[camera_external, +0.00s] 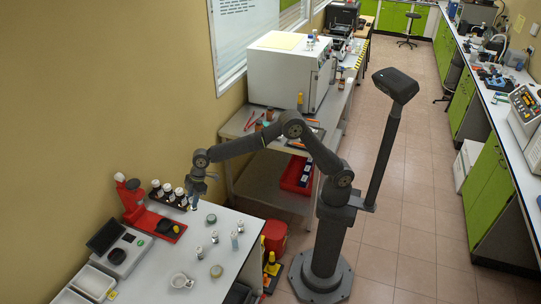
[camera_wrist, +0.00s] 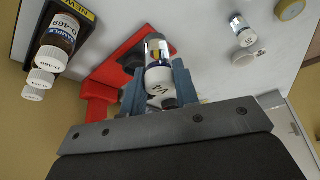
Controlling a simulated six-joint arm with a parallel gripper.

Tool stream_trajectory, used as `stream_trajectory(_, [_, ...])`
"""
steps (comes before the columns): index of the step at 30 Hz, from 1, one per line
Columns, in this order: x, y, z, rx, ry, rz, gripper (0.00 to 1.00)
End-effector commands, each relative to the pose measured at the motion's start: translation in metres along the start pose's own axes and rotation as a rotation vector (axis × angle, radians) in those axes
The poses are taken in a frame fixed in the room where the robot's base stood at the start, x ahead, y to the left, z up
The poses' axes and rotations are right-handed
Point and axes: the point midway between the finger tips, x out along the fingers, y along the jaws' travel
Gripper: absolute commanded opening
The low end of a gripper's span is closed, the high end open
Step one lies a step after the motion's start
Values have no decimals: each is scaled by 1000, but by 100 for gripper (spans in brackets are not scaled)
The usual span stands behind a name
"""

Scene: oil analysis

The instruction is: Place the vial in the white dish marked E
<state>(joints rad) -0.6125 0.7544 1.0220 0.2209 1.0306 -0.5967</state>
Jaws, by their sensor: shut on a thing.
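My gripper (camera_wrist: 157,85) is shut on a small glass vial (camera_wrist: 156,50) with a white cap, which sits between the blue-grey fingers in the wrist view. The lettering on the cap is only partly readable. In the external view my gripper (camera_external: 195,200) is over the white bench, beside the black rack of bottles; the vial is too small there to make out clearly. A small round white dish (camera_external: 180,281) lies near the front of the bench, well away from my gripper. No letter E can be read on it.
The black rack (camera_wrist: 82,9) holds several white-capped bottles. A red stand (camera_external: 133,203) is left of it. A balance (camera_external: 124,252) and white trays (camera_external: 94,283) are at left.

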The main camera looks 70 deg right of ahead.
Motion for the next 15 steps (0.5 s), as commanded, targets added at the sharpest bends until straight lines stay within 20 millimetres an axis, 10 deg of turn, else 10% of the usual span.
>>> stream_trajectory(15, [49,-102,-130,-3,1,3,5])
